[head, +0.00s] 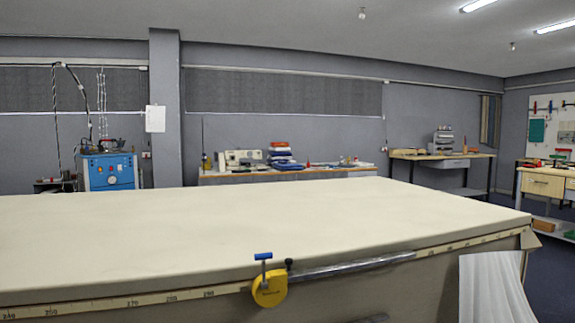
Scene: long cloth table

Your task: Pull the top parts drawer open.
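Neither of my grippers is in view. I cannot make out a parts drawer with certainty. A wooden bench (540,184) at the far right has what looks like a drawer front, which appears shut. A small grey stacked unit (443,138) stands on a side table along the back wall, too small to tell what it is.
The long cloth table (240,225) fills the foreground, its top bare. A yellow device with a blue handle (269,287) and a metal bar (350,266) are at its near edge. White cloth (490,290) hangs at right. A blue machine (108,171) stands back left.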

